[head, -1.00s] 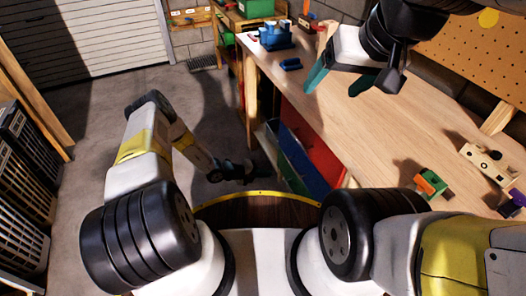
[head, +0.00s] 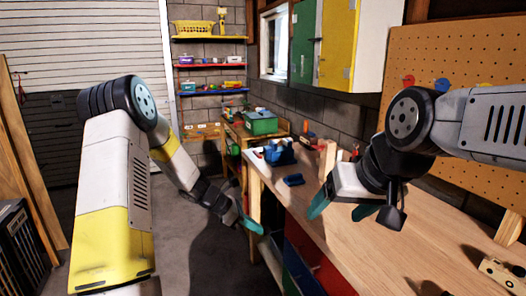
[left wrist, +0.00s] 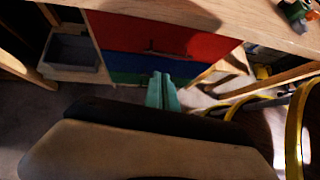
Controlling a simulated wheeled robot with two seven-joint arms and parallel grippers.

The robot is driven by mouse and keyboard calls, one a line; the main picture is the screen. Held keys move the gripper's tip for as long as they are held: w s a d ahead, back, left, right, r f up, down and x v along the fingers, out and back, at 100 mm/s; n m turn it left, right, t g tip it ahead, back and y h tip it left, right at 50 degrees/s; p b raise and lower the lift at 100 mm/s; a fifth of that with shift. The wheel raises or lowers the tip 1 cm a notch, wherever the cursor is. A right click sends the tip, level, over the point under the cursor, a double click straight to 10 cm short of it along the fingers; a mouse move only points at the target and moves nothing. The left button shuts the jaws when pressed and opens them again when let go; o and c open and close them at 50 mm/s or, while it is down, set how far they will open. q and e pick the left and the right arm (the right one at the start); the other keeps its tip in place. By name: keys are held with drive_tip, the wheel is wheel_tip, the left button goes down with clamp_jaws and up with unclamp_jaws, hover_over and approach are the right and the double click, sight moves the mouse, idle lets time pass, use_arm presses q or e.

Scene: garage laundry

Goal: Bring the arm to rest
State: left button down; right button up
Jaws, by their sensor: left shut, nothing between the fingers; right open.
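My left arm (head: 115,190) comes in from the left and bends down toward the workbench. Its gripper (head: 250,225) has teal fingers, shut and empty, near the front left corner of the bench. In the left wrist view the left gripper's teal fingers (left wrist: 162,92) lie together in front of the coloured drawers, with nothing between them. My right arm (head: 470,120) reaches in from the right. Its gripper (head: 343,211) points down over the bench top, its teal fingers spread apart and empty.
The wooden workbench (head: 400,245) has coloured drawers (left wrist: 160,40) below. A green box (head: 261,122) stands behind. A dark crate (head: 15,240) is at far left. The middle floor (head: 200,255) looks open.

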use_arm(q)
drive_tip(key=s+a+r+m+t+y, duration=0.1)
drive_tip(key=s+a+r+m+y, duration=0.1)
drive_tip(key=s+r+m, duration=0.65)
drive_tip(key=s+a+r+m+y, duration=0.25)
drive_tip(key=s+r+m, duration=0.2)
drive_tip(key=r, duration=0.65)
drive_tip(key=s+a+r+m+t+y, duration=0.1)
drive_tip(key=s+a+r+m+t, duration=0.1)
drive_tip(key=s, duration=0.5)
drive_tip(key=s+a+r+m+t+y, duration=0.1)
drive_tip(key=s+a+r+m, duration=0.2)
drive_tip(key=s+a+m, duration=0.2)
drive_tip(key=shift+s+a+r+m+t, duration=0.15)
drive_tip(key=shift+s+r+m+t, duration=0.25)
drive_tip(key=shift+s+m, duration=0.45)
